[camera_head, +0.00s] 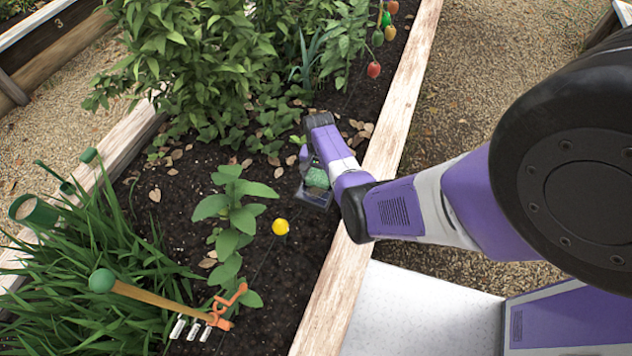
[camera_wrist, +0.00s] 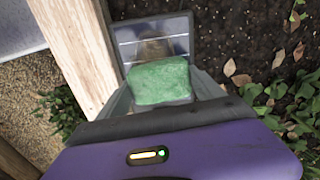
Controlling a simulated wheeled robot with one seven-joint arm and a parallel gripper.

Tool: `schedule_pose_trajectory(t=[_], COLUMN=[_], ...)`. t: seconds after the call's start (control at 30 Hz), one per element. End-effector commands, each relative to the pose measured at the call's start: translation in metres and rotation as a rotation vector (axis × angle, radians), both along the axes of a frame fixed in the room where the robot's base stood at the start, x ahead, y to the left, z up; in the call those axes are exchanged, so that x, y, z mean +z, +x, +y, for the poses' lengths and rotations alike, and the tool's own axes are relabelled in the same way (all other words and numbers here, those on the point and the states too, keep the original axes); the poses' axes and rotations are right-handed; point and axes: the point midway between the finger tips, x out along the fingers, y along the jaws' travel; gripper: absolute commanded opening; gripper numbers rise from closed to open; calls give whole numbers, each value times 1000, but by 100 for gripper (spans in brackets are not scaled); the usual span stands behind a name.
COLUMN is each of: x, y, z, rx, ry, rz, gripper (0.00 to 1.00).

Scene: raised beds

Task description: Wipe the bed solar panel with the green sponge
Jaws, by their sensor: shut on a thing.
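My gripper (camera_wrist: 160,92) is shut on the green sponge (camera_wrist: 158,81), with a finger on each side of it. The sponge (camera_head: 316,178) also shows as a small green patch at my gripper in the head view. The bed solar panel (camera_wrist: 150,27) is a dark, shiny square with thin pale lines, in the wrist view just beyond the sponge. In the head view the panel (camera_head: 313,196) is a small dark piece below the sponge, near the bed's right plank. The sponge covers the panel's lower part in the wrist view. I cannot tell whether they touch.
The bed's wooden plank (camera_head: 335,300) runs beside my arm. A yellow ball-topped stake (camera_head: 280,227), a leafy plant (camera_head: 232,225) and an orange-ended tool (camera_head: 215,315) stand or lie left of my gripper. Tall foliage (camera_head: 195,60) fills the back. Bare soil lies around the panel.

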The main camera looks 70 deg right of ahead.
Motion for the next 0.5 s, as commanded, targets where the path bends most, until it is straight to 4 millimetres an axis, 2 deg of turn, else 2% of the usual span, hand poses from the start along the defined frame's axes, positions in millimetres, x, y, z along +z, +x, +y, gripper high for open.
schedule_pose_trajectory(t=[0.27,0.5], x=[-2,-5], y=[0,-1], z=[-10,-29], rx=[-1,-1], ry=[0,-1], rz=[0,0], gripper=[44,44])
